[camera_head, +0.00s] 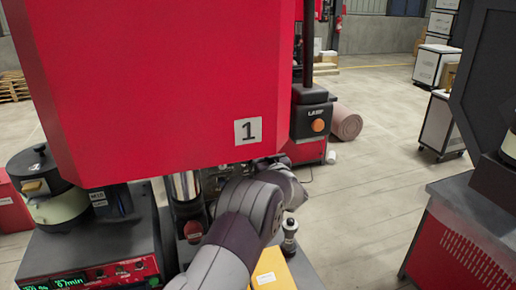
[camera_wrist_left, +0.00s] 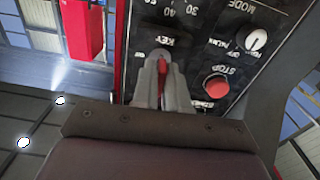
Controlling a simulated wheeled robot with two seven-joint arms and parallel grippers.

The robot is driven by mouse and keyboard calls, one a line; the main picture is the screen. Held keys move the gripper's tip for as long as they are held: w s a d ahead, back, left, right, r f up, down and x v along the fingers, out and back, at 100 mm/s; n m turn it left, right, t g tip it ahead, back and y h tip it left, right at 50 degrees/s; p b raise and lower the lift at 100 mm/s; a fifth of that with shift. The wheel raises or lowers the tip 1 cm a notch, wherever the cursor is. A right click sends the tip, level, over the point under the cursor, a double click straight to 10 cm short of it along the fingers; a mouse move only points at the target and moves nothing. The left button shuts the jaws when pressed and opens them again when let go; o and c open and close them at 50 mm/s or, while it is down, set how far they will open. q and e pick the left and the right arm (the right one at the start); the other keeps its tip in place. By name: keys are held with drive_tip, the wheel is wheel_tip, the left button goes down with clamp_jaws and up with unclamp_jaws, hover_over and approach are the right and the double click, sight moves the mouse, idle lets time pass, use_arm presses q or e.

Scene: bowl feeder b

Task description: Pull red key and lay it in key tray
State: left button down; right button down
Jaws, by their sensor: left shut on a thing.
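In the left wrist view, my left gripper (camera_wrist_left: 161,60) is shut on the red key (camera_wrist_left: 162,72). The key shows as a thin red strip between the two grey fingers, just below the word KEY on the black control panel (camera_wrist_left: 190,52). I cannot tell whether the key is still seated in its lock. In the head view my arm (camera_head: 252,212) reaches under the big red machine housing (camera_head: 140,80), and the gripper and key are hidden there. I cannot make out the key tray in either view. My right gripper is not in view.
A red stop button (camera_wrist_left: 215,85) and a white mode knob (camera_wrist_left: 256,39) sit right of the key. A yellow box (camera_head: 271,268) is beside my arm. A feeder bowl (camera_head: 55,205) stands left; another machine (camera_head: 460,230) stands right across open floor.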

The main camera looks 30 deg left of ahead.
use_arm(q)
drive_tip(key=shift+v, duration=2)
